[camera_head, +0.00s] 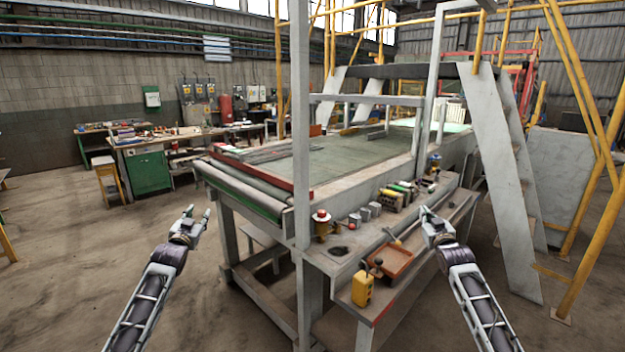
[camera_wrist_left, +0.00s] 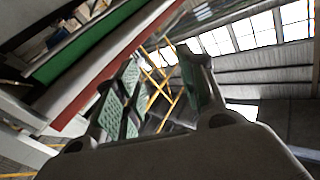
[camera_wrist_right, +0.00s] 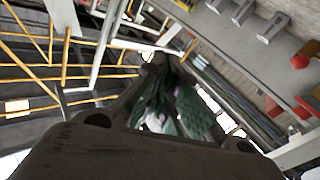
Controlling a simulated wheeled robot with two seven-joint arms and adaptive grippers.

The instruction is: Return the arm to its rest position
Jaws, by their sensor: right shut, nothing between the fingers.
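My left gripper (camera_head: 198,212) is raised over the floor, left of the large grey bench. It is open, and its fingers stand apart with nothing between them in the left wrist view (camera_wrist_left: 162,52). My right gripper (camera_head: 424,210) is raised in front of the bench's right side, overlapping the control shelf in the picture. It is shut and empty. Its fingertips meet in the right wrist view (camera_wrist_right: 158,58). Both forearms reach up from the bottom of the head view.
The grey bench (camera_head: 228,216) fills the middle. Its front shelf carries an orange tray (camera_head: 391,262), a yellow control box (camera_head: 362,289) and a red knob (camera_head: 321,215). A steep grey stair (camera_head: 490,160) and yellow rails stand at right. The floor at left (camera_head: 75,250) is clear.

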